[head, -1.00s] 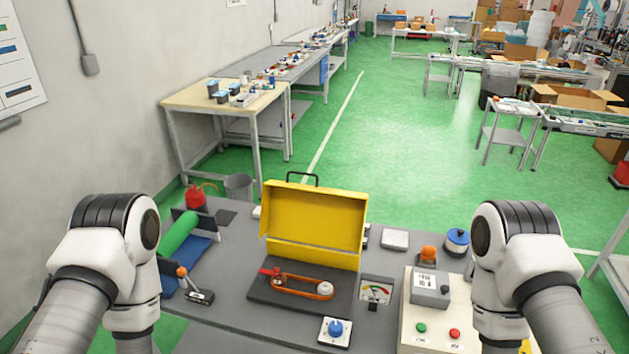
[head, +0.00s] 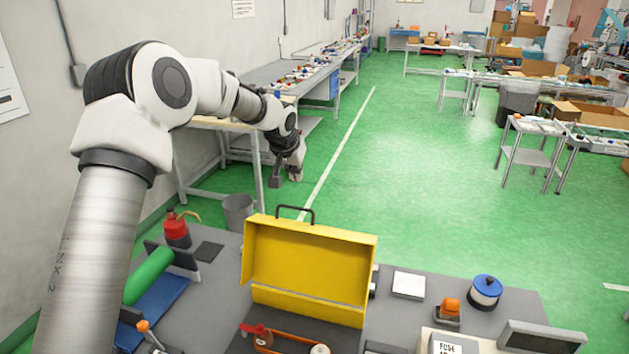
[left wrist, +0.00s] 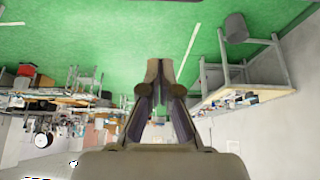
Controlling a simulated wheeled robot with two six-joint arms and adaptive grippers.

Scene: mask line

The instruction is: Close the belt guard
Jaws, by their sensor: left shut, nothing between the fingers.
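The yellow belt guard (head: 308,262) stands open on the grey bench, its hollow side facing me and a black handle (head: 295,214) on its top edge. In front of it, the orange belt (head: 290,343) with a red part (head: 257,335) and a pale pulley (head: 320,349) lies exposed on a dark base, cut off by the bottom edge. My left gripper (head: 285,182) is raised beyond the guard's upper left, apart from it, pointing down. In the left wrist view the fingers (left wrist: 160,68) are together and empty. My right gripper is out of view.
A white box (head: 408,285), orange beacon (head: 449,308), blue-topped spool (head: 485,291) and fuse box (head: 450,345) stand right. Behind are a grey bin (head: 238,212) and open green floor.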

